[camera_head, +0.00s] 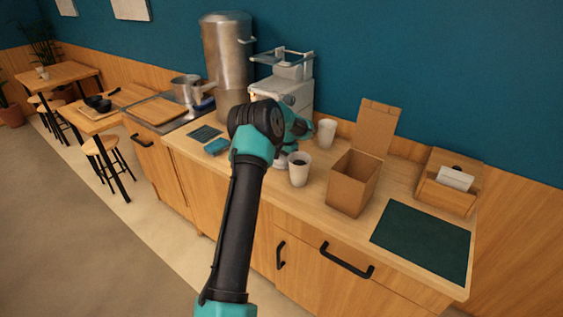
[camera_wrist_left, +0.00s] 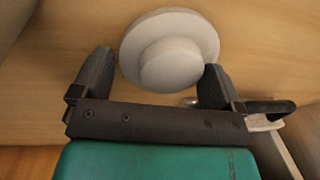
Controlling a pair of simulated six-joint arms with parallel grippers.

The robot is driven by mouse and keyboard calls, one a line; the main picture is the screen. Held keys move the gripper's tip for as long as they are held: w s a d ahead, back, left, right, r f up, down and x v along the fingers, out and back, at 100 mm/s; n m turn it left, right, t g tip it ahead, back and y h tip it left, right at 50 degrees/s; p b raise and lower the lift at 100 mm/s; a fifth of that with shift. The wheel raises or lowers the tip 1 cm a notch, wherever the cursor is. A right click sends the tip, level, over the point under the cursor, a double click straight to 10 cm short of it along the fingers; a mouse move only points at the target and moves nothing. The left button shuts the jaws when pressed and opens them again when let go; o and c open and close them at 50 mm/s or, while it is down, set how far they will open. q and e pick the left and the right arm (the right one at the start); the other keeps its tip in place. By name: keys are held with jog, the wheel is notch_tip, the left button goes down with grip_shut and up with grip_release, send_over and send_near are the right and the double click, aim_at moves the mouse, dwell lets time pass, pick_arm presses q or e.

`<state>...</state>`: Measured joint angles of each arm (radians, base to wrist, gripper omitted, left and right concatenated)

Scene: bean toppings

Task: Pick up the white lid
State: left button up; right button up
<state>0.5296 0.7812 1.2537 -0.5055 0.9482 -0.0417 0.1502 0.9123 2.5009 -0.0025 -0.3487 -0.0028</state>
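The white lid (camera_wrist_left: 170,22), a round disc with a raised round middle, lies flat on a wooden surface in the left wrist view. My left gripper (camera_wrist_left: 158,68) is open, with its two dark fingers on either side of the lid's raised middle. The right finger appears close to that raised part; I cannot tell whether it touches. A gap shows at the left finger. In the head view my left arm reaches over the counter, and its wrist hides the fingers and the lid. My right gripper is in neither view.
A white cup with dark contents (camera_head: 299,169) stands just right of my left wrist, with another cup (camera_head: 326,133) behind it. A white machine (camera_head: 296,95) stands behind the wrist. An open cardboard box (camera_head: 352,186) and a dark green mat (camera_head: 424,240) lie farther right.

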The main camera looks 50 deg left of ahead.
aim_at(284, 159)
pick_arm(q)
jog(key=c, duration=0.6)
jog(key=shift+r, duration=0.1)
notch_tip(284, 159, up, 10)
dwell(0.4)
dwell(0.4)
